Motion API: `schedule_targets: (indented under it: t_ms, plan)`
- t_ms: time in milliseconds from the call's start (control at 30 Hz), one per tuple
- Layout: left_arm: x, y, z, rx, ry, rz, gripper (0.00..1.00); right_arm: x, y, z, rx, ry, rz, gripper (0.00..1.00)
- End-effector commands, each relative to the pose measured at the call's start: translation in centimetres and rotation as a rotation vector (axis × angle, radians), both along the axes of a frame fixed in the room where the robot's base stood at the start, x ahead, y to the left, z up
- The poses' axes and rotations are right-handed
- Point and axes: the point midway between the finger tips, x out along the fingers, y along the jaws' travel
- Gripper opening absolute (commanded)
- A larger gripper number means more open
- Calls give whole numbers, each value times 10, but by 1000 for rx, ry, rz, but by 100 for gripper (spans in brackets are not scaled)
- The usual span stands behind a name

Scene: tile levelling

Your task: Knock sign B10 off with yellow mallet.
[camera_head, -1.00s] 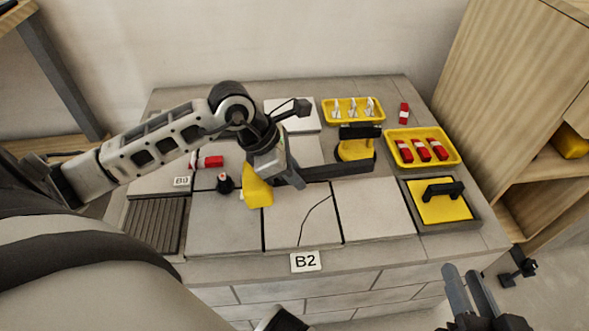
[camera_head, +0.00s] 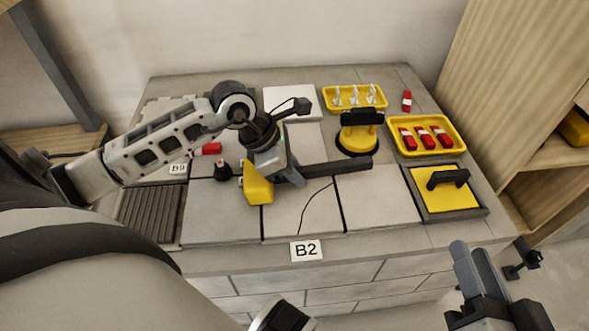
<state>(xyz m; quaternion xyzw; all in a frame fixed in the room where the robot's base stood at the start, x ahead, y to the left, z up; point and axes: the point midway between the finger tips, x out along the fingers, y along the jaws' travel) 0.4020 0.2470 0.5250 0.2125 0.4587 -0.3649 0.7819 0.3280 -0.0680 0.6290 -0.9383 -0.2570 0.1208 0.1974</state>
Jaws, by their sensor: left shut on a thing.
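The mallet has a yellow head (camera_head: 257,186) and a long dark handle (camera_head: 340,168). My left gripper (camera_head: 284,170) is shut on the mallet near its head. The mallet is over the tiles, its handle pointing right; I cannot tell whether the head touches them. A small white sign at the left (camera_head: 178,169) appears to read B9. A sign reading B2 (camera_head: 307,251) is at the front edge of the block. No sign that I can read as B10 shows. My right gripper (camera_head: 470,256) is at the lower right, empty, its finger gap unclear.
A yellow suction lifter (camera_head: 359,140) stands behind the handle. Yellow trays hold white pieces (camera_head: 328,99) and red pieces (camera_head: 457,138). A yellow float (camera_head: 445,201) lies at the right. A small dark, red-tipped object (camera_head: 223,171) is left of the mallet head.

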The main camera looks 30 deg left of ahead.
Motion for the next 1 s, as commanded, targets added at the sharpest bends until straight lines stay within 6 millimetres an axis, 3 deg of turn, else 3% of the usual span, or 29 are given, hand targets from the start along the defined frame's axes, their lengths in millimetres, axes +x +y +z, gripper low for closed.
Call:
schedule_targets:
  t_ms: [233,467,1000]
  plan:
    - [54,45,-2,2,-9,7,0,-1,0,-31,-8,7,2,28]
    - [48,41,9,2,-5,1,0,-1,0,-20,-17,10,4,28]
    - [35,30,70,2,-4,0,0,-1,0,32,-9,7,2,28]
